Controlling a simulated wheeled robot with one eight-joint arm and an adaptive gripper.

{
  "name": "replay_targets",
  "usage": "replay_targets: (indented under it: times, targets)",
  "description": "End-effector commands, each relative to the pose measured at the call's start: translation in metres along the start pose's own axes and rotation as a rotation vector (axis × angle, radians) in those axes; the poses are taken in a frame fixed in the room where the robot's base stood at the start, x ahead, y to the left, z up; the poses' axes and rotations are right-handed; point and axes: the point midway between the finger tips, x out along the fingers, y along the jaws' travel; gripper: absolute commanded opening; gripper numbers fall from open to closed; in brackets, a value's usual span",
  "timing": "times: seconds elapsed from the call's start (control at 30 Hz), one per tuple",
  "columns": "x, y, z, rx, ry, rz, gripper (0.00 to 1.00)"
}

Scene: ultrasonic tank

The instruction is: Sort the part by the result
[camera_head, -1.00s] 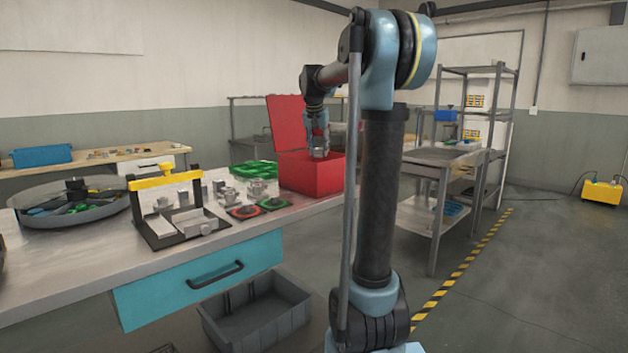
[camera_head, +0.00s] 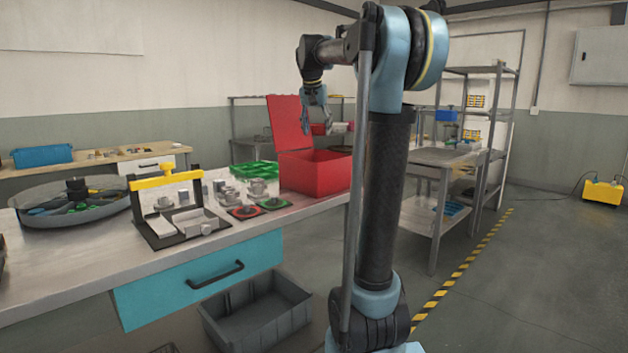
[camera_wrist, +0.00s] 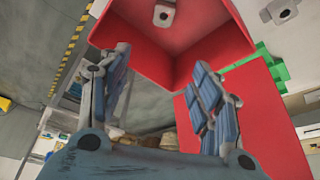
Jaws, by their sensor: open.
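The red box (camera_head: 320,176) stands on the bench's right end with its lid up. In the wrist view the open red box (camera_wrist: 207,40) lies beyond my fingers. A grey part with a dark hole (camera_wrist: 163,14) sits inside it. My gripper (camera_head: 319,130) is open and empty above the box; its spread fingers also show in the wrist view (camera_wrist: 160,65). The green tray (camera_head: 255,172) stands left of the box. Another grey part (camera_wrist: 281,10) is outside the box in the wrist view.
A black fixture with a yellow top (camera_head: 167,182), a round grey tray (camera_head: 66,216), and red (camera_head: 243,212) and green (camera_head: 273,203) pads occupy the bench. A grey bin (camera_head: 258,315) is below. Floor right of my arm is mostly clear.

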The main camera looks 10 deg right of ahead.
Motion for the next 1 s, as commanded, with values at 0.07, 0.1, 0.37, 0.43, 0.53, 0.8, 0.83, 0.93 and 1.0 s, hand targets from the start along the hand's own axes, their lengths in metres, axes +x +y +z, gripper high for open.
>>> replay_targets:
  times: [0.07, 0.1, 0.37, 0.43, 0.53, 0.8, 0.83, 0.93, 1.0]
  targets:
    - [-0.013, 0.0, 0.0, 0.0, 0.0, 0.0, 0.58]
    - [-0.018, 0.0, 0.0, 0.0, 0.0, 0.0, 0.58]
    - [-0.034, 0.001, 0.0, 0.001, 0.0, 0.001, 0.58]
    - [-0.035, 0.001, 0.0, 0.001, 0.0, 0.001, 0.58]
    - [-0.035, 0.001, 0.0, 0.001, 0.0, 0.001, 0.58]
    - [-0.025, 0.017, 0.03, -0.026, -0.015, -0.001, 0.58]
    - [-0.022, 0.022, 0.038, -0.034, -0.019, -0.002, 0.58]
    - [-0.01, 0.039, 0.072, -0.066, -0.036, -0.008, 0.58]
    - [0.001, 0.051, 0.098, -0.089, -0.047, -0.012, 0.58]
